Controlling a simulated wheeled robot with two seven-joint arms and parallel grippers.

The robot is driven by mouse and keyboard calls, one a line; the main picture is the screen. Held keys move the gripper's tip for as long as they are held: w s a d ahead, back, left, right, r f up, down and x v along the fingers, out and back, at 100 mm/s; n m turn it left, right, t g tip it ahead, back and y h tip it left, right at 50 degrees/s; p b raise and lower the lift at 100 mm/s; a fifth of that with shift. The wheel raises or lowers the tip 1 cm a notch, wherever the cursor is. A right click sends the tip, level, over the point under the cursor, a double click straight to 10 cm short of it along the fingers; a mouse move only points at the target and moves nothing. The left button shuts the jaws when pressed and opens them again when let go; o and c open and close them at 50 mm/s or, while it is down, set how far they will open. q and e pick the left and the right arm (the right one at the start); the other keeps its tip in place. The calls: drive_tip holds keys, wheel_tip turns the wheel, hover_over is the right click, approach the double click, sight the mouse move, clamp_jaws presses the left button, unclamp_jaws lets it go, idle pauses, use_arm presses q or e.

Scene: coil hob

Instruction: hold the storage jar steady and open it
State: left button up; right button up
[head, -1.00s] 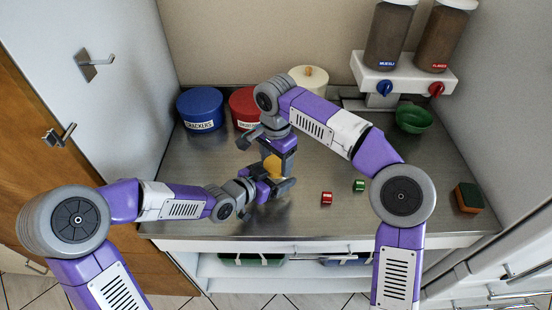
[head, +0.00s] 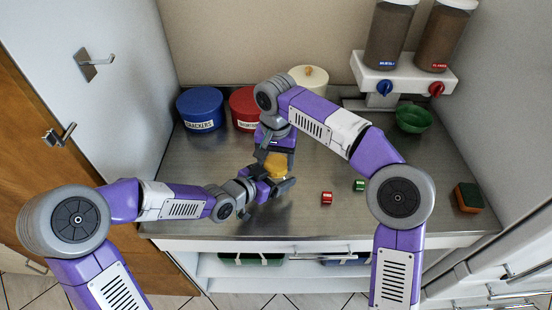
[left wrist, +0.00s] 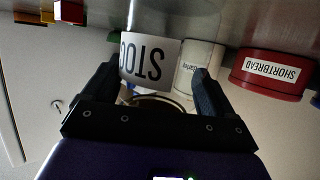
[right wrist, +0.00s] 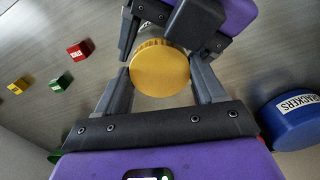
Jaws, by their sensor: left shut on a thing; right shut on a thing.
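The storage jar is clear, with a ribbed golden lid (head: 279,164). Its white label (left wrist: 150,62), partly hidden, reads "STOC" upside down in the left wrist view. My left gripper (head: 274,187) is shut on the jar's body from the side, with a finger on either side of the label. My right gripper (head: 274,150) is above the jar and shut on the lid, which also shows between its fingers in the right wrist view (right wrist: 159,68). The lid sits over the jar; I cannot tell whether it is loose. The grippers hide much of the jar's body.
A blue crackers tin (head: 201,108), a red shortbread tin (head: 243,108) and a cream canister (head: 309,78) stand behind. Small red (head: 326,198) and green (head: 359,185) boxes lie right of the jar. A green bowl (head: 413,119) and a sponge (head: 469,198) are farther right.

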drive_tip(key=o, duration=1.2)
drive_tip(key=shift+c, duration=0.2)
drive_tip(key=shift+r, duration=2.3)
drive_tip(key=shift+c, duration=0.3)
wheel_tip(320, 180, up, 2)
drive_tip(key=m, duration=0.4)
drive_tip(key=shift+r, duration=0.15)
drive_tip(key=m, duration=0.1)
drive_tip(key=r+m, duration=0.1)
drive_tip(key=shift+m, duration=0.3)
drive_tip(key=shift+f, duration=4)
